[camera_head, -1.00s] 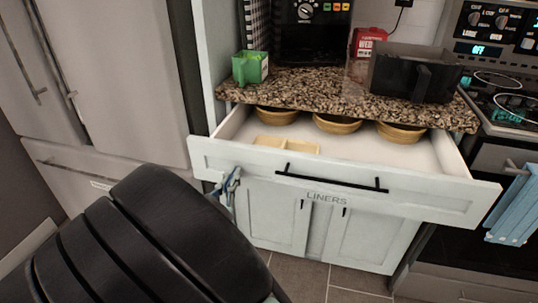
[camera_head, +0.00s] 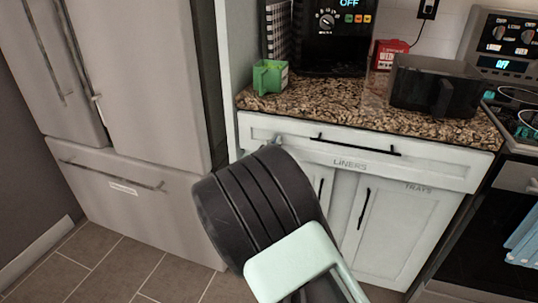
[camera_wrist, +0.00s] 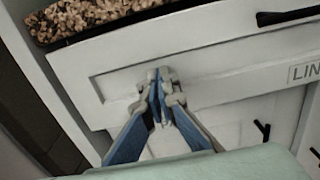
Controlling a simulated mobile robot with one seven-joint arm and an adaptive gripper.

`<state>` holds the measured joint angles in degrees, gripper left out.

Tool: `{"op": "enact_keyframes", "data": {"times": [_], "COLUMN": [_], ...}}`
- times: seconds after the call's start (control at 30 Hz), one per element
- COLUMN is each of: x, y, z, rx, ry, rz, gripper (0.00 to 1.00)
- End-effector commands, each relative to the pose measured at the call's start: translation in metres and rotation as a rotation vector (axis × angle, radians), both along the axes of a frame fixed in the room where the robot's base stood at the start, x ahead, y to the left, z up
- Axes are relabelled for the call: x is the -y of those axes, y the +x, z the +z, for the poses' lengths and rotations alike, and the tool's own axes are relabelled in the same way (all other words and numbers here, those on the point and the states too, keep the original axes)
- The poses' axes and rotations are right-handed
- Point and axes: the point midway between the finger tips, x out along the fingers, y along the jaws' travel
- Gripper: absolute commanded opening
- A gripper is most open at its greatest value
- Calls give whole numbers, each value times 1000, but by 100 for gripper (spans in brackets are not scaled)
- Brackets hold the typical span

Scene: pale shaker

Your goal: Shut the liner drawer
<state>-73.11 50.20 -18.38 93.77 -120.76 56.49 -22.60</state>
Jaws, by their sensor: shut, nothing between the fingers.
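The liner drawer (camera_head: 435,172) is a white front with a black bar handle and the label LINERS, just under the granite counter. In the head view its front lies almost against the cabinet and its inside is hidden. In the wrist view the drawer front (camera_wrist: 240,85) fills the middle, with a dark gap under the counter edge. My gripper (camera_wrist: 160,88), with blue and grey fingers, is shut and empty, its tips at the left part of the drawer front, seemingly touching it. In the head view my arm hides most of the gripper.
The granite counter (camera_head: 340,112) holds a green box (camera_head: 270,77), a black bin (camera_head: 432,86), a red box and a black appliance. A steel fridge (camera_head: 140,80) stands at left, a stove (camera_head: 510,100) at right. Cabinet doors below are closed. Floor is clear at lower left.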

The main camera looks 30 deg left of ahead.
Motion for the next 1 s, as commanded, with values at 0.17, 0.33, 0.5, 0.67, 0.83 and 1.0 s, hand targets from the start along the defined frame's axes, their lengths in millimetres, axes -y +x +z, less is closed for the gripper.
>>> {"op": "enact_keyframes", "data": {"times": [0.17, 0.33, 0.5, 0.67, 0.83, 1.0], "x": [-5, -7, -7, -7, -7, -9], "y": [20, 28, 29, 28, 28, 25], "z": [0, -1, -1, -1, 0, 0], "rx": [0, -2, -2, -1, -1, -1], "ry": [1, 0, 0, 0, 0, 1], "rz": [-1, 0, 1, 1, 0, -1], "gripper": [0, 0, 0, 0, 0, 0]}}
